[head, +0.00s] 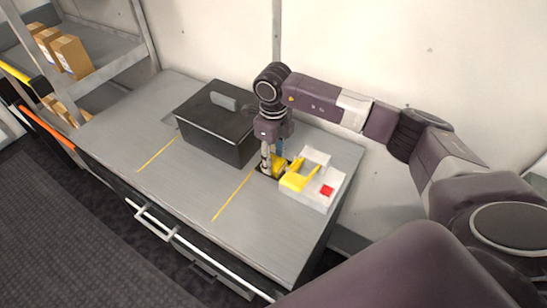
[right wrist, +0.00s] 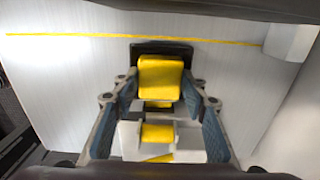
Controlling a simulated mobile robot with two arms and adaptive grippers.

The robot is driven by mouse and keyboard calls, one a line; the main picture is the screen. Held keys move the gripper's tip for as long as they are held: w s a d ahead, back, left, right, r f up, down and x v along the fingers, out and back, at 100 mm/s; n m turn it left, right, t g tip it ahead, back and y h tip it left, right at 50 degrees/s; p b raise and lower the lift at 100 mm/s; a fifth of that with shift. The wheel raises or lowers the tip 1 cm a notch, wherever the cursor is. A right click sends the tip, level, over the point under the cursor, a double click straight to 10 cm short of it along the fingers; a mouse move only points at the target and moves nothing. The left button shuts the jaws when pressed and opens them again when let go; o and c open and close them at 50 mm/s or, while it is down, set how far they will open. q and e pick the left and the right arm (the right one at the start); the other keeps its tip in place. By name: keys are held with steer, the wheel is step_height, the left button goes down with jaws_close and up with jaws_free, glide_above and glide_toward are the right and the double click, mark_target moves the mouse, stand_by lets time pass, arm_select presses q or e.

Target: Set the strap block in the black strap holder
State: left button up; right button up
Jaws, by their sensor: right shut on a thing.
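The strap block is yellow and shows in the head view (head: 278,167) and large in the right wrist view (right wrist: 160,78). My right gripper (head: 272,163) points down, shut on it; in the right wrist view its blue-padded fingers (right wrist: 158,88) stand on either side of the block. The black strap holder (head: 262,172) is a dark shape at the block, partly hidden by the gripper; its black edge shows behind the block in the right wrist view (right wrist: 150,47). I cannot tell whether the block is above the holder or resting in it. My left gripper is out of view.
A white unit (head: 322,190) with a yellow handle and red square stands right beside the gripper. A black lidded box (head: 215,128) stands to its left. Yellow lines (head: 233,195) mark the grey worktop (head: 180,200), whose left and front parts are clear. Shelves with cartons (head: 72,57) stand far left.

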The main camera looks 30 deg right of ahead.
mark_target(274, 162)
steer(key=o, duration=1.2)
steer(key=shift+r, duration=0.1)
steer(key=shift+r+p, duration=0.25)
steer(key=shift+p, duration=0.15)
steer(key=shift+w+r, duration=0.1)
steer(key=shift+r, duration=0.25)
step_height(274, 162, up, 11)
steer(key=b, duration=0.3)
steer(key=shift+r, duration=0.1)
